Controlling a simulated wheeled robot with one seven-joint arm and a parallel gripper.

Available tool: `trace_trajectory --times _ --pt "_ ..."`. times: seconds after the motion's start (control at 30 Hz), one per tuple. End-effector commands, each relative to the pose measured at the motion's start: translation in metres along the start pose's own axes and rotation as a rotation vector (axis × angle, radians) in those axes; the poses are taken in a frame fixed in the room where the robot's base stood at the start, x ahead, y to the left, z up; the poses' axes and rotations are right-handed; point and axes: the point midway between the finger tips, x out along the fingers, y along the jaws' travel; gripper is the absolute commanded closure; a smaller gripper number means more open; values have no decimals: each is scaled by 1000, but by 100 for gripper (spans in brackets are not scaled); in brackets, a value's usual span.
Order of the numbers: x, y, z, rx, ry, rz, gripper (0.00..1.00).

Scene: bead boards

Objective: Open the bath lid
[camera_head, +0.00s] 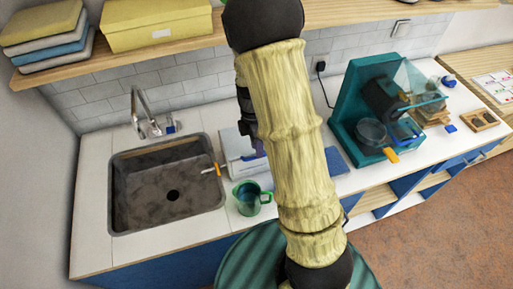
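A low white box (236,146), which may be the bath, stands on the counter right of the sink. My arm crosses in front of it and hides much of it, so I cannot tell how its lid stands. Dark parts that look like my gripper (246,118) show at the left edge of my arm, above the box. Its fingers are not clear, and I cannot tell whether it touches anything. A teal machine (348,97) with a tilted clear panel (416,82) stands right of my arm; I cannot tell if this is the bath.
A green-rimmed jug (249,198) stands near the counter's front edge. An orange-handled item (212,169) lies at the right rim of the sink (128,205). A blue flat piece (336,161) shows right of my arm. A shelf (120,63) with a yellow box (155,25) hangs above.

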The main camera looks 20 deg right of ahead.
Motion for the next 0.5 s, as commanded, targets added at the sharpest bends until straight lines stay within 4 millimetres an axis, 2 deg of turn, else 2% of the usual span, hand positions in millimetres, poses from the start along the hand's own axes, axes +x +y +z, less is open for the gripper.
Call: trace_trajectory --times 0.1,0.2,0.47,0.5 --pt "14 -1 -1 -1 0 -3 68" --pt "19 0 -2 -4 -1 -1 68" --pt "20 0 -2 -4 -1 1 68" --pt "20 0 -2 -4 -1 1 74"
